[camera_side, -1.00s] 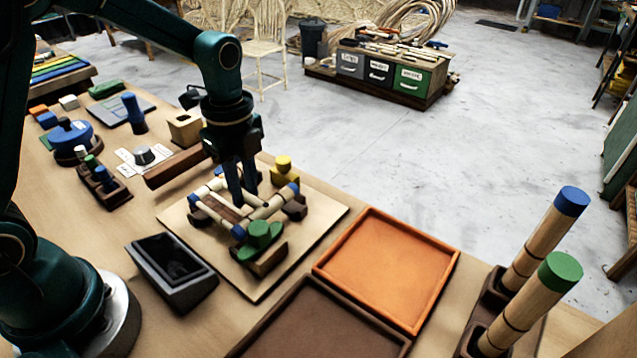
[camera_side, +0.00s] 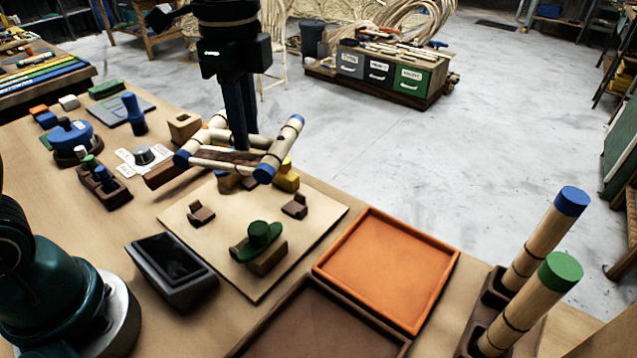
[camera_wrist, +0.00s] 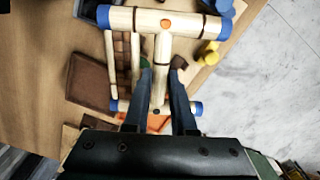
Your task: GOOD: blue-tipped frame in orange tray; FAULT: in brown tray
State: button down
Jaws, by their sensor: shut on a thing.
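The blue-tipped frame (camera_side: 281,146) is made of pale rattan rails with dark bindings and a brown woven panel. My gripper (camera_side: 240,148) is shut on it and holds it in the air above the pale work board. In the wrist view the frame (camera_wrist: 135,19) shows blue ends, and my gripper's fingers (camera_wrist: 159,76) lie on both sides of its middle rail. The orange tray (camera_side: 386,270) is empty, to the right of the board. The brown tray (camera_side: 315,325) is in front of it, cut off by the lower edge; its visible part is empty.
The work board (camera_side: 225,235) carries small brown blocks and a green knobbed clamp (camera_side: 258,236). A dark grey bin (camera_side: 172,268) lies left of it. Two upright posts, blue-capped (camera_side: 548,235) and green-capped (camera_side: 530,300), stand right of the trays.

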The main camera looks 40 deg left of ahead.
jog(key=s+d+n, duration=0.3)
jog(key=d+n, duration=0.7)
jog(key=n, duration=2.1)
send_near(314, 355)
notch_tip(314, 355, down, 6)
jog(key=shift+f, duration=0.15)
jog(key=shift+f, duration=0.2)
jog(key=c, duration=0.7)
grip_release()
jog(key=shift+o, duration=0.2)
notch_tip(314, 355, up, 9)
